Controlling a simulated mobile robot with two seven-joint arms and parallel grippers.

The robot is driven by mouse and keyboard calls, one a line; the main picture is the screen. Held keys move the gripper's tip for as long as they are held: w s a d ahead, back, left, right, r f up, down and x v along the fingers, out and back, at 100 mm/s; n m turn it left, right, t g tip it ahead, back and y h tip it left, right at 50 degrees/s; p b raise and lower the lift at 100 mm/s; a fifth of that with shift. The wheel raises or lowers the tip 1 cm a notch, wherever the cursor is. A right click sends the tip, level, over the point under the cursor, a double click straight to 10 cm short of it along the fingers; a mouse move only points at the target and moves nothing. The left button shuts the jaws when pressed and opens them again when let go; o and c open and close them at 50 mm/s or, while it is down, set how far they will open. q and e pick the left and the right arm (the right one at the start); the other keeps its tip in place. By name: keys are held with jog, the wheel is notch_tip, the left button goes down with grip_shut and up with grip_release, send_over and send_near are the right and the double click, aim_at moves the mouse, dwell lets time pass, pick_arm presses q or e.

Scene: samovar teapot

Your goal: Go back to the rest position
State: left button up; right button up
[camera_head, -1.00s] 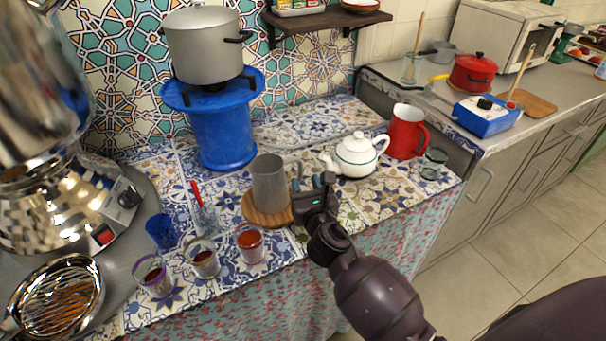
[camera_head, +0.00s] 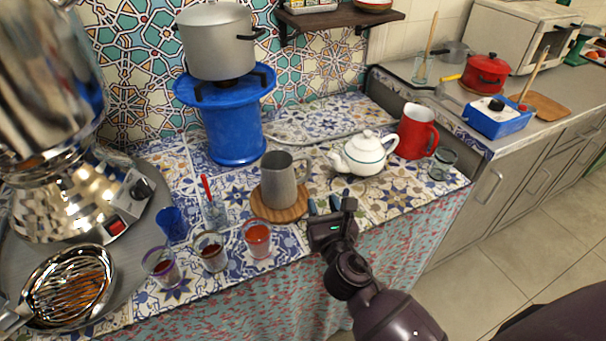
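My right gripper (camera_head: 331,205) is over the front part of the tiled counter, to the right of the grey metal mug (camera_head: 279,181). Its fingers point away from me with a gap between them, and nothing shows between them. The mug stands upright on a round wooden coaster (camera_head: 287,213), apart from the gripper. A white teapot (camera_head: 362,154) stands behind and to the right of the gripper. A large shiny samovar (camera_head: 50,130) fills the left side. My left gripper is not in view.
Several glasses, some with red-brown liquid (camera_head: 257,238), stand along the counter's front left. A blue stand (camera_head: 233,130) bears a big pot (camera_head: 215,42). A red pitcher (camera_head: 413,133) is right of the teapot. A metal strainer pan (camera_head: 70,285) is at lower left. The floor at right is clear.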

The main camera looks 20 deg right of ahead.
jog(key=shift+s+d+f+m, duration=0.15)
jog(key=shift+s+f+m, duration=0.1)
jog(key=shift+m, duration=0.15)
jog(key=s+d+f+m+g+y+p, duration=0.1)
jog(key=s+f+m, duration=0.4)
jog(key=s+m, duration=0.6)
jog(key=s+d+f+m+g+y+p, duration=0.2)
jog(key=s+f+m+g, duration=0.3)
jog(key=s+m, duration=0.6)
jog(key=d+f+m, duration=0.1)
jog(key=m, duration=0.9)
jog(key=shift+s+d+g, duration=0.15)
jog(key=shift+s+g, duration=0.05)
jog(key=shift+g, duration=0.2)
